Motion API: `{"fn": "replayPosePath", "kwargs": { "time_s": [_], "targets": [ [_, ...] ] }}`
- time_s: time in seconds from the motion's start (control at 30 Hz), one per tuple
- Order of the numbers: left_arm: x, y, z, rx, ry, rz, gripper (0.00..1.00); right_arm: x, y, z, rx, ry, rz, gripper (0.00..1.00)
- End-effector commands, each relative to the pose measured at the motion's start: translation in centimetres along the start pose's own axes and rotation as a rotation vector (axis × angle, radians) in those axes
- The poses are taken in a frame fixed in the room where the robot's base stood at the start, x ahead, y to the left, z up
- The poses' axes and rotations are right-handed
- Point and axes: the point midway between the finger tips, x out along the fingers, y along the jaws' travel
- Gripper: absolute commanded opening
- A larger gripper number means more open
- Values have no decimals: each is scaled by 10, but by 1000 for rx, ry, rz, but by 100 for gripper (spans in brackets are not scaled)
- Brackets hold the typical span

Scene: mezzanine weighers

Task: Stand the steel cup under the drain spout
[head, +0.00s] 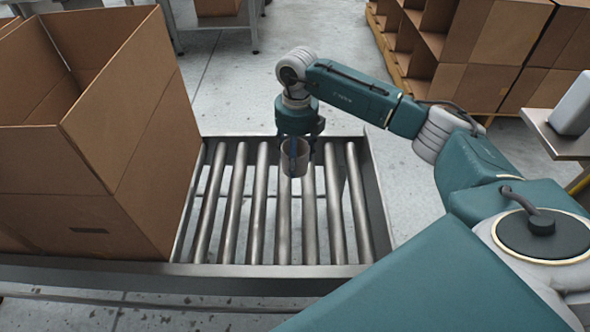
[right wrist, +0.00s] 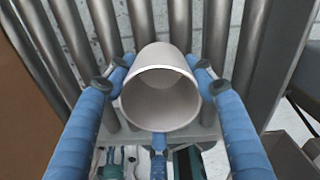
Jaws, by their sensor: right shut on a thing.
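No drain spout is recognisable in either view. My left gripper is not in view.
The roller conveyor (head: 230,200) runs under the cup, with bare rollers around it. A large open cardboard box (head: 135,150) stands on its left end. More cartons (head: 480,85) are stacked on a pallet at the back right. A table edge (head: 560,135) shows at right.

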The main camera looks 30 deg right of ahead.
Motion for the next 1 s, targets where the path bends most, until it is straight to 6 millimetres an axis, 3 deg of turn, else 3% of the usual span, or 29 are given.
{"fn": "replayPosePath", "kwargs": {
  "time_s": [0.03,0.2,0.4,0.77,0.87,1.0],
  "targets": [
    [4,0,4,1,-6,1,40,-20,0,2,-1,-7,0,21],
    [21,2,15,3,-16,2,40,-66,2,1,-1,-5,1,21],
    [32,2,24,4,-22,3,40,-100,2,1,0,-2,1,21],
    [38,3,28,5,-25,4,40,-116,8,0,-46,1,0,21],
    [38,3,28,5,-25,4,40,-119,23,-2,-185,2,0,21],
    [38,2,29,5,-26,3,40,-127,59,-10,-549,9,0,21]
  ]
}}
